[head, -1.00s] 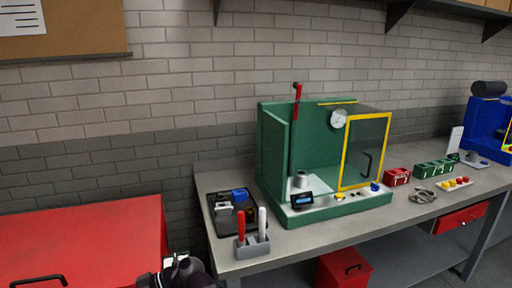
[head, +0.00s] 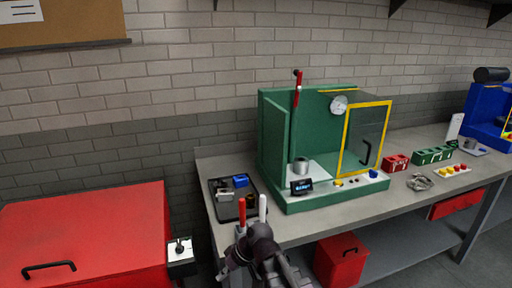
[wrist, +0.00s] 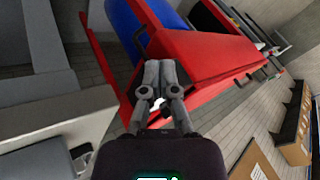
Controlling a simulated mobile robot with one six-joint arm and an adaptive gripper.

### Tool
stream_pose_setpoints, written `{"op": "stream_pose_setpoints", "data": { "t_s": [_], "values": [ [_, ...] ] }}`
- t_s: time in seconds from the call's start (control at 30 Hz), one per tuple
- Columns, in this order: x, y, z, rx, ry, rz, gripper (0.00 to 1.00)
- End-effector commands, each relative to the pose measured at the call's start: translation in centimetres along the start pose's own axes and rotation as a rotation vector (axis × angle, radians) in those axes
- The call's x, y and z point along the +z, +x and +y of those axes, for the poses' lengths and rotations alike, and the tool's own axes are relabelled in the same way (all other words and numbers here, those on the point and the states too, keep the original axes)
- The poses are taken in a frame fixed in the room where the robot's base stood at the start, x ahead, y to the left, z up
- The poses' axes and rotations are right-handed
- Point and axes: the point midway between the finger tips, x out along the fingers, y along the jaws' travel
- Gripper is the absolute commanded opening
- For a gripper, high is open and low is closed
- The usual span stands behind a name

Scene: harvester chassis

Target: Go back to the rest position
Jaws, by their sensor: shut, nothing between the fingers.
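My gripper (wrist: 160,68) shows in the wrist view with its two grey fingers together and nothing between them. Beyond the fingertips in that view is a red cabinet (wrist: 205,62), tilted in the picture, with a blue rounded thing (wrist: 128,22) beside it. In the head view my dark arm rises at the bottom centre, in front of the workbench (head: 330,222). It hides most of the grey holder with a red and a white handle. I cannot make out the fingers there.
A green machine (head: 275,145) with a yellow-framed door (head: 366,140) stands on the bench. A black tray (head: 222,212) lies left of it. Red (head: 397,163) and green (head: 433,156) blocks are to its right. A red cabinet (head: 85,225) is at left; a red box (head: 340,258) sits below.

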Motion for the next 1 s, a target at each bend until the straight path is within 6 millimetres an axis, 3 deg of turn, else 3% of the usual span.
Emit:
{"op": "stream_pose_setpoints", "data": {
  "t_s": [0.2,0.5,0.7,1.0],
  "values": [
    [5.0,-5.1,6.2,0.211,0.257,-0.08,0.0],
    [12.5,-12.2,12.6,0.493,0.609,-0.158,0.0],
    [15.5,-15.1,14.5,0.607,0.748,-0.178,0.0],
    [16.2,-15.7,14.9,0.634,0.781,-0.183,0.0]
  ]
}}
